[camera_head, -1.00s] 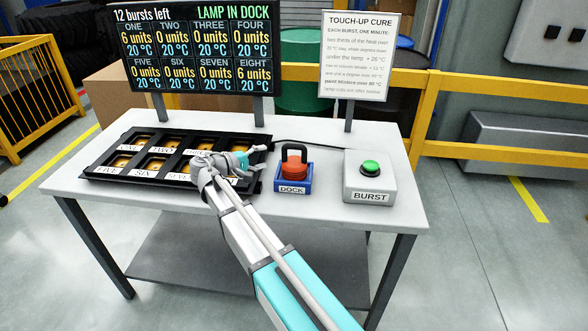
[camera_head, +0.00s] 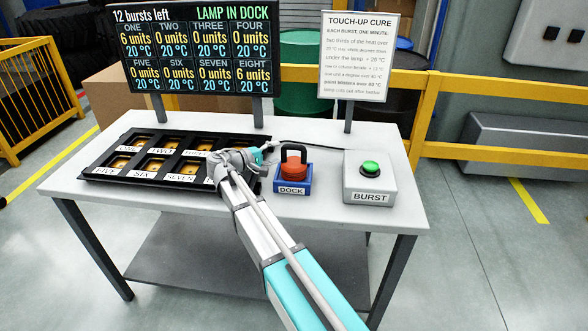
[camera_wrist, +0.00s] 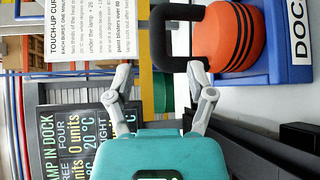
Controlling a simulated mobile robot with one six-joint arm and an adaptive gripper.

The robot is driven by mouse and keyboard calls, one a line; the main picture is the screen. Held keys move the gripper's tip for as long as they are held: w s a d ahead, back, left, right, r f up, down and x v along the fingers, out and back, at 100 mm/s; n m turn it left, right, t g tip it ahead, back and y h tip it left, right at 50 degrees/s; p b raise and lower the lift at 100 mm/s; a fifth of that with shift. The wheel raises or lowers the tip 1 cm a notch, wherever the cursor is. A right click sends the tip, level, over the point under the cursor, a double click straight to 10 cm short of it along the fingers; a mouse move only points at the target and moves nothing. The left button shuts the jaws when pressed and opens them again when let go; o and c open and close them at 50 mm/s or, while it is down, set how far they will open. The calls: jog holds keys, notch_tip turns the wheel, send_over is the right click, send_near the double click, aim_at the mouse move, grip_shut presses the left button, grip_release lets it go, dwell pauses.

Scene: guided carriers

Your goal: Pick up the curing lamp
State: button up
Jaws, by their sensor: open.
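The curing lamp (camera_head: 294,169) is orange-red with a black loop handle, and stands upright in the blue dock (camera_head: 291,189) on the table. In the wrist view the lamp (camera_wrist: 222,40) shows at the upper right, its black handle towards my gripper (camera_wrist: 158,78). The two fingers are spread apart with nothing between them. In the head view my gripper (camera_head: 262,154) is just left of the lamp, near the right end of the black tray (camera_head: 150,183), and apart from the lamp. My arm hides part of the tray's right side.
The grey burst box (camera_head: 369,190) with a green button stands right of the dock. A status screen (camera_head: 197,92) reading "LAMP IN DOCK" and a sign (camera_head: 358,55) rise behind the table. A dark cable runs along the tabletop behind the dock.

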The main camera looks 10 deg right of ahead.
aim_at(291, 148)
jog(key=shift+x, duration=1.5)
jog(key=shift+b+x, duration=0.35)
jog(key=shift+x, duration=2.25)
jog(key=shift+s+r, duration=0.1)
grip_shut()
